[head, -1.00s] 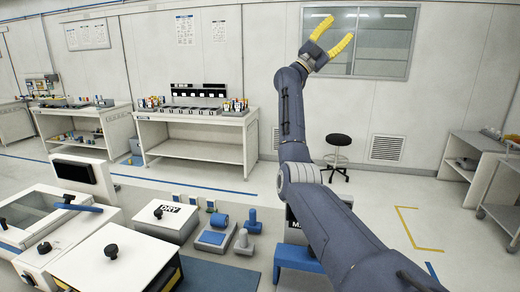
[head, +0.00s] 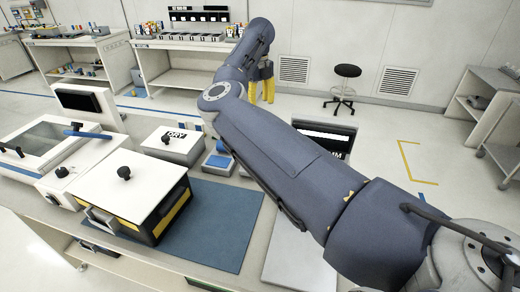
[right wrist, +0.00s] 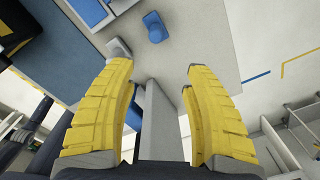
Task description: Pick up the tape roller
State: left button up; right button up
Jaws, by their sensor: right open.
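I cannot tell for sure which piece is the tape roller. A blue upright piece with a rounded foot (right wrist: 155,27) stands on the grey bench top in the right wrist view, beyond my fingertips; my arm hides it in the head view. Another blue piece (head: 218,161) shows in the head view, partly behind my right arm. My right gripper (head: 261,90) points down beyond the bench's blue mat, fingers apart and empty. In the right wrist view its yellow fingers (right wrist: 157,67) are spread, with a grey bar below between them. My left gripper is out of view.
A black-faced sign (head: 330,137) stands right of my arm. A stool (head: 345,85) is on the floor behind.

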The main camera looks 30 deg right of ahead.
jog(key=f, duration=1.7)
jog(key=shift+w+a+f, duration=0.15)
jog(key=shift+a+f, duration=0.1)
jog(key=shift+a, duration=0.15)
grip_shut()
